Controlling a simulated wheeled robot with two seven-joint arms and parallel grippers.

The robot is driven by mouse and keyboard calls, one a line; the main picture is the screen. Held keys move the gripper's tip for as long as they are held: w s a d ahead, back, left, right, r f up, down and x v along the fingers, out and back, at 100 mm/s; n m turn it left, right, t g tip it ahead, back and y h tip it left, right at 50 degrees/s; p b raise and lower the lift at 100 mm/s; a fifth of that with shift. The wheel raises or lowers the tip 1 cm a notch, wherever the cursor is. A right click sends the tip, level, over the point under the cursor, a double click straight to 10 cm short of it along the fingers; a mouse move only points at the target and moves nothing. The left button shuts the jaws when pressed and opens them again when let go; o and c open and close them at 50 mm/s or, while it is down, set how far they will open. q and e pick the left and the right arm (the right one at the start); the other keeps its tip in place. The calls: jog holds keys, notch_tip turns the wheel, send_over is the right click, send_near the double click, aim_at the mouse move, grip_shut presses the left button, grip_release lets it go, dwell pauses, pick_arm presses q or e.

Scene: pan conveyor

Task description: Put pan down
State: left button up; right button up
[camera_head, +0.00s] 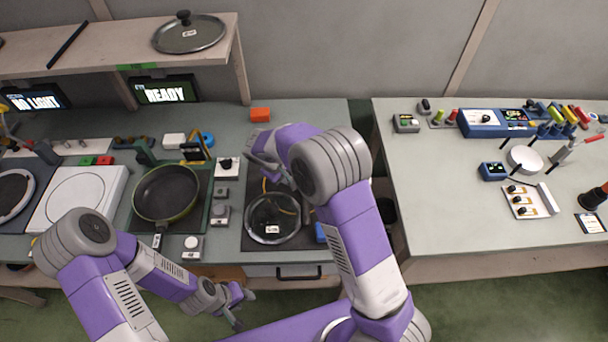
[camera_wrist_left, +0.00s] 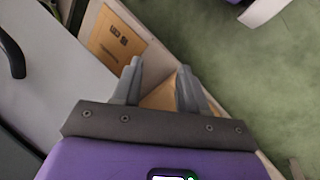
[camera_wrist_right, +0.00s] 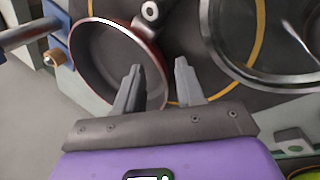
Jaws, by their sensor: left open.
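A dark pan with a green rim (camera_head: 166,193) sits flat on a dark mat at the left of the bench in the head view. A second dark pan with a reddish rim (camera_wrist_right: 108,62) lies under my right gripper (camera_wrist_right: 158,82) in the right wrist view; my right arm hides it in the head view. The right fingers are apart, with nothing seen held between them. A glass lid (camera_head: 272,218) lies on the mat in front, and beside this pan in the right wrist view (camera_wrist_right: 250,70). My left gripper (camera_head: 236,308) is open and empty, low before the bench's front edge.
A white hob plate (camera_head: 108,200) is left of the green-rimmed pan. Small control boxes (camera_head: 220,192) stand between the two mats. A shelf (camera_head: 110,52) with another lid (camera_head: 188,33) overhangs the back left. The right bench (camera_head: 440,210) holds instruments, with clear room at its near left.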

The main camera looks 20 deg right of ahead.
jog(key=shift+w+d+f, duration=0.1)
jog(key=shift+d+f, duration=0.05)
jog(key=shift+f, duration=0.25)
grip_shut()
jog(key=shift+r, duration=0.1)
